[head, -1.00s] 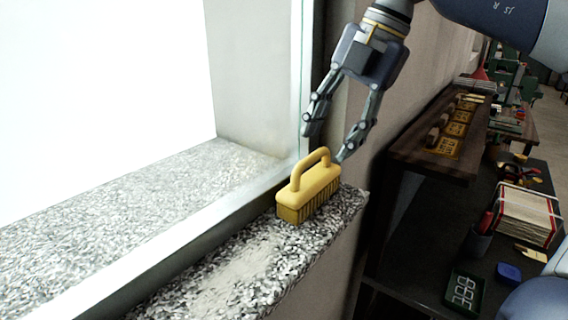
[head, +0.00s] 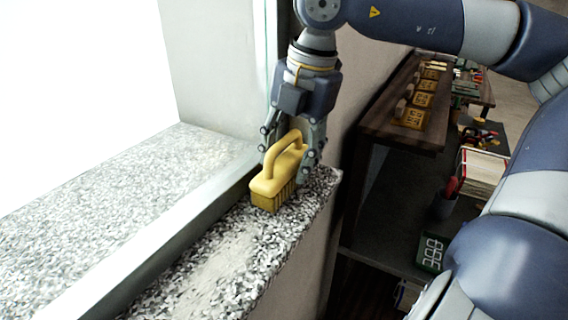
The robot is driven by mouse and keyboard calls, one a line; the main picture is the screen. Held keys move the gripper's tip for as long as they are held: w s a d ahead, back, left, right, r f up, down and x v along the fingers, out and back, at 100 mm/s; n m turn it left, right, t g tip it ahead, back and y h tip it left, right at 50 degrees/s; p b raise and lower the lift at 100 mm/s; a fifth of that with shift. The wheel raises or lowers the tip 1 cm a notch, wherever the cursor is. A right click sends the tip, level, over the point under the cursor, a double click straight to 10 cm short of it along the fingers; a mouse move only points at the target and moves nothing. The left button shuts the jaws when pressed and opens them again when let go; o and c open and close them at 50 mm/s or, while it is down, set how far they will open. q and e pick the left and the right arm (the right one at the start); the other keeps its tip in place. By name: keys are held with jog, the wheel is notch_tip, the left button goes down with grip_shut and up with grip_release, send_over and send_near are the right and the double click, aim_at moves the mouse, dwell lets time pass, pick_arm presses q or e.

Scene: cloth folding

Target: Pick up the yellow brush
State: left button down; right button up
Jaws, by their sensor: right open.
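The yellow brush (head: 270,185) stands upright on its bristles on the speckled granite sill (head: 215,262), near the sill's far end. Its arched handle points up. My right gripper (head: 286,168) is low over the brush from above and behind, with one finger on each side of the handle's far part. The fingers are open; whether either touches the brush I cannot tell. The far end of the brush is partly hidden by the gripper. My left gripper is not in view.
The window frame (head: 155,235) runs along the sill's left side. A wall lies right of the sill. The sill's near part is clear apart from pale dust.

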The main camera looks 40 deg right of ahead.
jog(key=shift+w+f, duration=0.1)
jog(key=shift+f, duration=0.5)
jog(key=shift+w+f, duration=0.1)
jog(key=shift+f, duration=0.2)
jog(key=shift+w+f, duration=0.1)
jog(key=shift+f, duration=0.1)
jog(key=shift+r, duration=0.1)
jog(key=c, duration=0.8)
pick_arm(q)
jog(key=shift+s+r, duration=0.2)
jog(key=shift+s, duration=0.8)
pick_arm(e)
jog(key=shift+c, duration=0.3)
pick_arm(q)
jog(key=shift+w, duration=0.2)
